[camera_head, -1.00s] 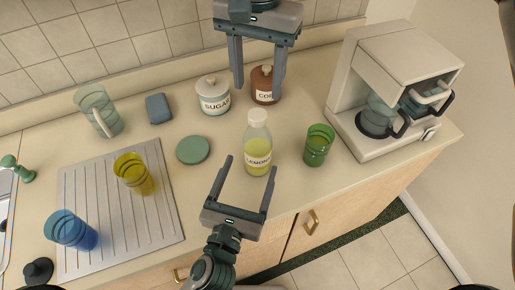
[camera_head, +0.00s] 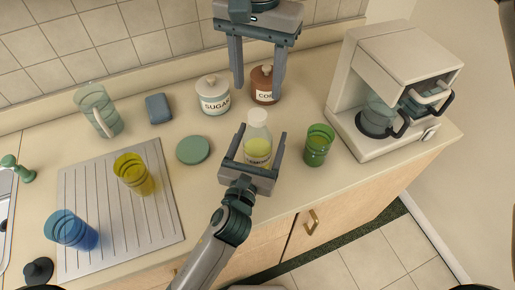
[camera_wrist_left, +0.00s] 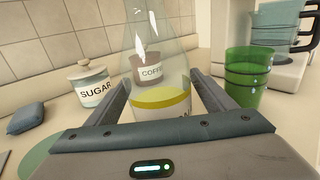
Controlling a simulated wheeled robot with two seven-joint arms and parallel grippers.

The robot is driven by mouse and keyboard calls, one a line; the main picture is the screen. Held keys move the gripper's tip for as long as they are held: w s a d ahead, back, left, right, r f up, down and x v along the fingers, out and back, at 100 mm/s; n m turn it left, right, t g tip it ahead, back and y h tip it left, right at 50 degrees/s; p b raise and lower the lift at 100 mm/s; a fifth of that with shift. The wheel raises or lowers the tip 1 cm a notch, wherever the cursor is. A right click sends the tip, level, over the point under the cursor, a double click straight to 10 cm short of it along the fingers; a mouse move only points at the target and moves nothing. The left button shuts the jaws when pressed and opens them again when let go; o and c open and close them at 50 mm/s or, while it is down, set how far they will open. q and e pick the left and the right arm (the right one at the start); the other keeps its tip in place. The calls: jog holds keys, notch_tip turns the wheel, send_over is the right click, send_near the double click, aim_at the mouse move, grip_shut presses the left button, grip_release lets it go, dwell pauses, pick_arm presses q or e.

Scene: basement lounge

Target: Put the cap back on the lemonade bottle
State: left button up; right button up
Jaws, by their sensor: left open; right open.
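The lemonade bottle (camera_head: 257,149), clear with yellow liquid and a label, stands upright on the counter. Its top is pale; I cannot tell whether that is a cap or the bare neck. No separate cap is clearly visible. My left gripper (camera_head: 262,131) is open, with one finger on each side of the bottle. The left wrist view shows the bottle (camera_wrist_left: 160,65) between the fingers, its top cut off by the frame. My right gripper (camera_head: 258,94) is open and empty, fingers down, in front of the coffee jar (camera_head: 265,85) in the picture.
A green glass (camera_head: 318,145) stands close to the right of my left gripper. The coffee maker (camera_head: 385,95) is further right.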

aim_at(258, 114)
pick_arm(q)
grip_shut()
pick_arm(e)
jog(key=shift+m, duration=2.2)
jog(key=shift+f, duration=0.1)
jog(key=shift+f, duration=3.9)
jog(key=c, duration=1.2)
jog(key=shift+o, duration=0.2)
